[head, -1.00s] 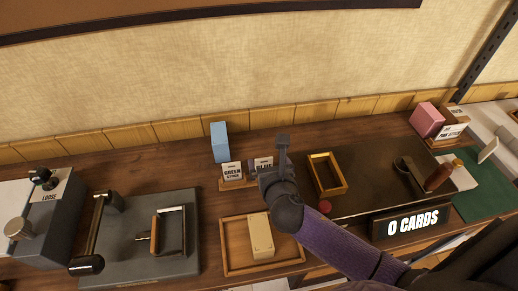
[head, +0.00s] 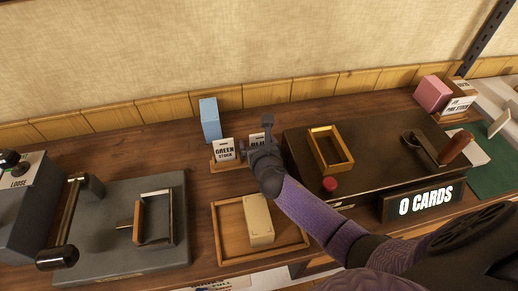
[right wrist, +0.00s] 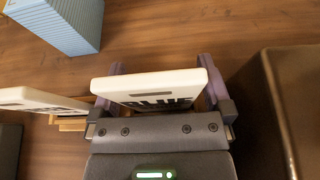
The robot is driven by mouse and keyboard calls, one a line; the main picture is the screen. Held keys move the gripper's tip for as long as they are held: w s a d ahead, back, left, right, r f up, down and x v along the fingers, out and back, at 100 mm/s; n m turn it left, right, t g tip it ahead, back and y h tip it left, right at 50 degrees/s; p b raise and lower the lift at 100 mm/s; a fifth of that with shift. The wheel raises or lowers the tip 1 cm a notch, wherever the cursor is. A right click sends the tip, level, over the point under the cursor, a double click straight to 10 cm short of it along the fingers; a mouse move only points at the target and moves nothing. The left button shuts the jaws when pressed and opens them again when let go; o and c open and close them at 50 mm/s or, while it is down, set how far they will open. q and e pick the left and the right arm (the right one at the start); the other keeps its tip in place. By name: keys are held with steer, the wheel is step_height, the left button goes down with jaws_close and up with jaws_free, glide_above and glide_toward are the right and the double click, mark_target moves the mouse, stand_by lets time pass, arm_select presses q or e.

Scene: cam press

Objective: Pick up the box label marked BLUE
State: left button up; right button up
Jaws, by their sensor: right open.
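The white box label marked BLUE (head: 256,138) stands in a small wooden holder beside the GREEN STOCK label (head: 223,150). My right gripper (head: 257,143) is at the BLUE label and hides part of it in the head view. In the right wrist view the BLUE label (right wrist: 150,86) stands between the two purple fingers of the open gripper (right wrist: 162,84), with its lettering partly hidden. A gap shows at the right finger; contact at the left finger is unclear. My left gripper is not in view.
A blue box (head: 210,120) stands behind the labels. A dark raised unit (head: 375,165) with a brass frame (head: 343,160) and red button (head: 329,184) is close on the right. A wooden tray (head: 232,243) holding a cream block (head: 258,219) lies in front.

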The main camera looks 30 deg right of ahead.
steer(key=shift+r, duration=0.1)
steer(key=c, duration=1.2)
